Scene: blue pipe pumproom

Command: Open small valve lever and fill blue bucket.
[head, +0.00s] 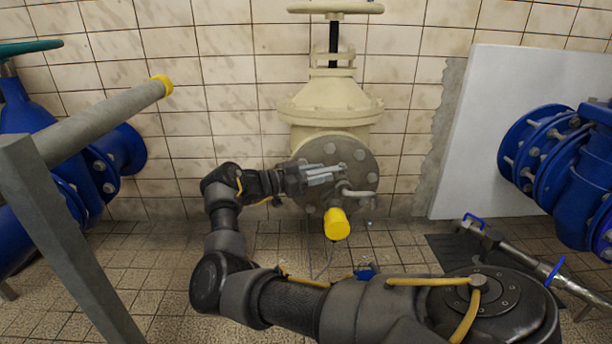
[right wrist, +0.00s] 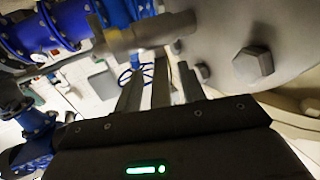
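The small valve's grey lever (head: 360,193) sticks out to the right at the lower part of a round bolted flange. A yellow piece (head: 337,224) hangs just below it. My right gripper (head: 335,172) is in front of the flange, just up and left of the lever. In the right wrist view its fingers (right wrist: 160,88) point toward a blurred grey metal fitting (right wrist: 150,35). Whether they touch it, and how far they are parted, I cannot tell. My left gripper is not in view. I cannot make out the blue bucket.
The flange (head: 315,205) belongs to a large cream valve (head: 330,105) with a handwheel (head: 335,7). Blue pipes stand at the left (head: 120,150) and right (head: 560,150). A grey railing (head: 100,125) crosses the left side. Tiled floor (head: 160,255) is clear at lower left.

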